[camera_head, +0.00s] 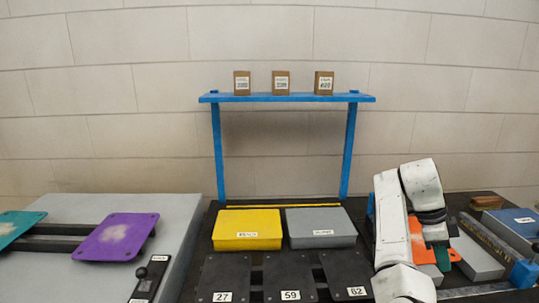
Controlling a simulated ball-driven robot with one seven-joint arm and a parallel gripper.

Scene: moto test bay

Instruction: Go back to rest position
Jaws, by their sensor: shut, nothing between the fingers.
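My white arm stands at the right of the head view, rising from the bottom edge and bending over at its top. Its far part comes down over the right side of the bench. I cannot make out my gripper's fingers; the end of the arm is lost among the arm links and the coloured parts behind them. I see nothing carried by the arm.
A yellow box (247,230) and a grey box (321,228) lie on the dark bench, behind black plates marked 27 (222,278), 59 (289,278) and 62 (346,273). A blue shelf (225,98) holds three brown boxes (281,83). A purple plate (117,237) is left; an orange part (417,240) sits by my arm.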

